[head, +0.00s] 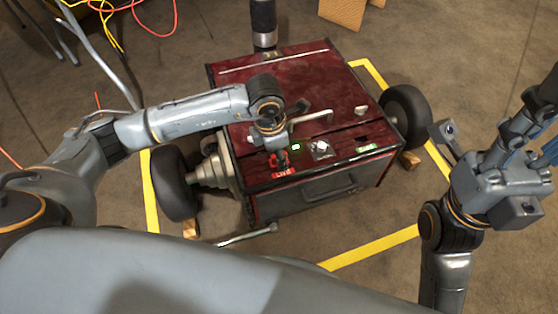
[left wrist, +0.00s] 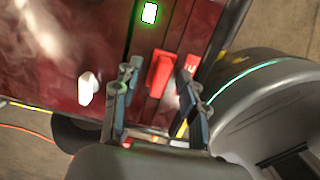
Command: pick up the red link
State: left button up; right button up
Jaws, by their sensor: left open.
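The red link (left wrist: 161,74) is on the front top edge of the dark red wheeled box (head: 240,90). In the left wrist view it shows between the two fingers of my left gripper (left wrist: 160,82), which is open. I cannot tell whether a finger touches it. In the head view my left gripper (head: 279,152) is over the box's front edge and mostly covers the link (head: 273,162). My right gripper (head: 522,125) is away from the box at the far right, and its finger opening is unclear.
A red label (head: 284,173) reading LIVE is beside the link. Black wheels (head: 172,182) flank the box. Yellow tape (head: 370,247) marks the floor.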

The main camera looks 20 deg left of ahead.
pick_arm(q)
grip_shut()
jog(key=shift+r, duration=0.1)
